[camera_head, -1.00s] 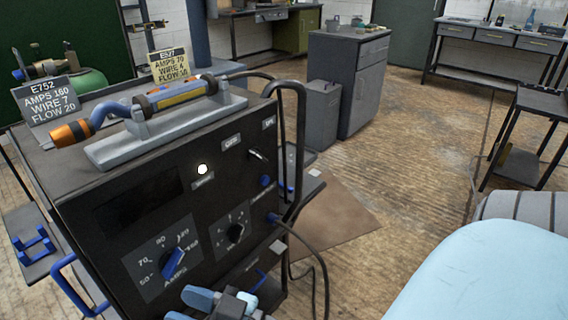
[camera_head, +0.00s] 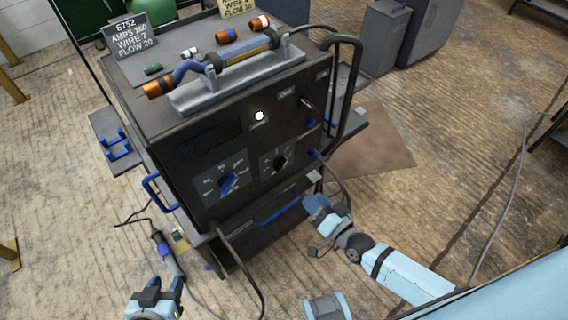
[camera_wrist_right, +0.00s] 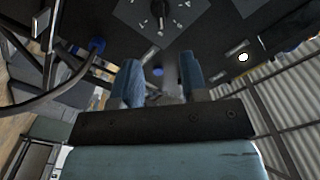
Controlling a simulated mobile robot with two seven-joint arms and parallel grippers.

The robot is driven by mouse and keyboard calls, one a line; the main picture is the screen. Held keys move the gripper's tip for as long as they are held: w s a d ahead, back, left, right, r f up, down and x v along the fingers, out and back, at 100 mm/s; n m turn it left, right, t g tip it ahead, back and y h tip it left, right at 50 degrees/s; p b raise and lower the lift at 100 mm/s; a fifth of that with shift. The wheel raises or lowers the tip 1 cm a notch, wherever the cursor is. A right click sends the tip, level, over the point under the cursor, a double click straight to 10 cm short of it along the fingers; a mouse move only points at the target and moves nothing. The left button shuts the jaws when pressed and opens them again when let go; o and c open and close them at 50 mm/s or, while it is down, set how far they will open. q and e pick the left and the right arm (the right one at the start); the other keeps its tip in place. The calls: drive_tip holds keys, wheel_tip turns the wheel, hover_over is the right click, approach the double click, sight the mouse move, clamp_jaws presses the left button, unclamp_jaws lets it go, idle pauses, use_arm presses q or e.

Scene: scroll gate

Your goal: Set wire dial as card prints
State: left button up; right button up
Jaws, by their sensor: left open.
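The black machine (camera_head: 180,115) carries a wire dial (camera_head: 280,162) with a small black knob, right of the larger amps dial (camera_head: 229,182) with its blue knob. The wire dial's numbers are too small to read. The front-left card (camera_head: 130,36) reads E752, wire 7, flow 20. A second, yellowish card (camera_head: 237,7) is cut off at the top. My right gripper (camera_head: 312,203) is open and empty, low in front of the panel, below and right of the wire dial. Its parted fingers (camera_wrist_right: 158,80) show in the right wrist view. My left gripper (camera_head: 168,284) is open, low at the left.
A torch on a grey holder (camera_head: 215,92) and orange-ended cylinders (camera_head: 243,29) lie on the machine top. A black handle rail (camera_head: 356,85) rises at its right. A cable (camera_head: 250,262) loops below the front.

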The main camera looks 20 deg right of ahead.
sight(283, 167)
drive_tip(key=b+x, duration=0.1)
drive_tip(key=x, duration=1.2)
drive_tip(key=shift+w, duration=0.35)
